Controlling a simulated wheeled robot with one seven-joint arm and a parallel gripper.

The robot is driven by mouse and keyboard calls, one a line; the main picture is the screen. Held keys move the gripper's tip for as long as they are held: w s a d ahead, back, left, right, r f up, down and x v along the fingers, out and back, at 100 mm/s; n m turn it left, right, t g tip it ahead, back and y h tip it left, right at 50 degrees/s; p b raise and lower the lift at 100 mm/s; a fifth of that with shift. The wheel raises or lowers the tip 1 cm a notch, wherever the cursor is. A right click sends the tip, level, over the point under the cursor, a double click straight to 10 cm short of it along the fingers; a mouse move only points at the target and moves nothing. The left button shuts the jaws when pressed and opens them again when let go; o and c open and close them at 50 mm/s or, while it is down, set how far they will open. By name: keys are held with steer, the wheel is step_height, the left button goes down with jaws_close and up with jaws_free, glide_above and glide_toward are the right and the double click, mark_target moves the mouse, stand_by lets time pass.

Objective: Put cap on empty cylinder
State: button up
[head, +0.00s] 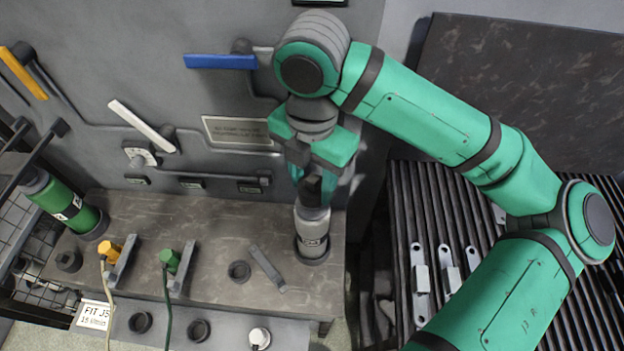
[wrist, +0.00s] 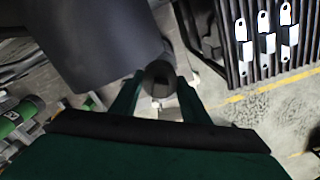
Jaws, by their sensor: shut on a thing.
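My gripper (head: 312,178) is above the grey cylinder (head: 312,228), which stands upright in a dark ring at the right end of the bench. My gripper is shut on a dark cap (head: 314,190), at or just over the cylinder's top. I cannot tell whether the cap is seated. In the wrist view the dark round cap (wrist: 158,76) shows between the green fingers, and the cylinder below is mostly hidden. A green cylinder (head: 66,204) with a label leans at the left of the bench.
The bench (head: 215,225) carries a yellow connector (head: 110,250), a green connector (head: 170,260), empty rings (head: 239,271) and a loose grey bar (head: 266,268). Lever handles (head: 220,61) stick out from the wall. Galvanized brackets (head: 420,270) lie on a ribbed rack at right.

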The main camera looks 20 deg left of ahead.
stand_by(0.3)
steer(key=o, duration=1.1)
steer(key=shift+o, duration=0.6)
steer(key=o, duration=0.4)
steer(key=shift+c, duration=0.2)
steer(key=shift+r, duration=0.1)
steer(key=shift+r, duration=3.4)
steer(key=shift+c, duration=0.3)
